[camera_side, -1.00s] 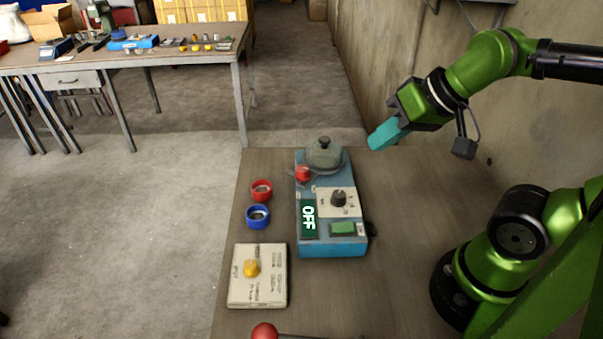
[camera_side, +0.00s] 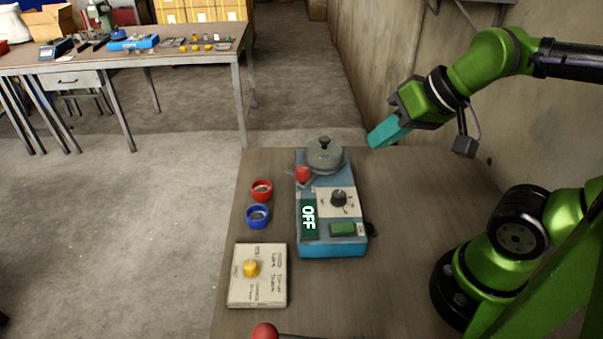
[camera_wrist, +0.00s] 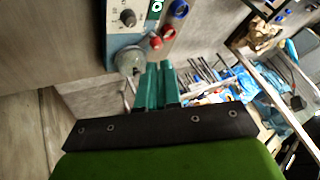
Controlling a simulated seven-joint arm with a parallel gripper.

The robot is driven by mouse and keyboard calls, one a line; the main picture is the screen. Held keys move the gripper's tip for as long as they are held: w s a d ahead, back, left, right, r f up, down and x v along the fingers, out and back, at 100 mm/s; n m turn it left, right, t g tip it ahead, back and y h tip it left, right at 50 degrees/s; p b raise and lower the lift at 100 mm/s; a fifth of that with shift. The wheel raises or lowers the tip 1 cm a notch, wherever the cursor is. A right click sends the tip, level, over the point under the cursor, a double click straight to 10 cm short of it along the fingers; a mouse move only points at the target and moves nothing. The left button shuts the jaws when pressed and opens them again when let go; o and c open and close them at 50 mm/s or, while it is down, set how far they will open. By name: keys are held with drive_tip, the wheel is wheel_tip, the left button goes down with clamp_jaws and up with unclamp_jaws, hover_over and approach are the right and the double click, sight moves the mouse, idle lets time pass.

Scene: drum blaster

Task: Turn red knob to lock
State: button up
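The blue drum blaster machine (camera_side: 331,247) stands on the near table, with a grey domed lid (camera_side: 324,154) at its far end. The red knob (camera_side: 303,174) sits at the machine's left side beside the lid. It also shows in the wrist view (camera_wrist: 156,42), close to the lid. The display (camera_side: 308,217) reads OFF. My gripper (camera_side: 376,144) hangs in the air to the right of the lid, apart from the knob. Its teal fingers (camera_wrist: 159,68) lie side by side, shut, with nothing between them.
A black dial (camera_side: 338,198) and a green button (camera_side: 343,229) are on the machine's top. A red ring (camera_side: 262,190) and a blue ring (camera_side: 257,216) lie to its left. A cream box (camera_side: 258,290) with a yellow knob lies nearer. A red ball (camera_side: 265,331) shows at the front edge.

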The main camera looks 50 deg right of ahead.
drive_tip(key=shift+o, duration=1.1)
drive_tip(key=shift+f, duration=0.25)
drive_tip(key=o, duration=0.7)
drive_tip(key=w+g, duration=0.1)
drive_tip(key=w, duration=0.1)
drive_tip(key=w+n+g, duration=0.1)
drive_tip(key=w, duration=0.2)
drive_tip(key=shift+f, duration=0.1)
drive_tip(key=r+n+g+h, duration=0.15)
drive_tip(key=n+g, duration=0.45)
drive_tip(key=n, duration=0.8)
hover_over(303, 168)
wheel_tip(303, 168, down, 16)
drive_tip(key=shift+w+f, duration=0.1)
drive_tip(key=shift+f, duration=0.05)
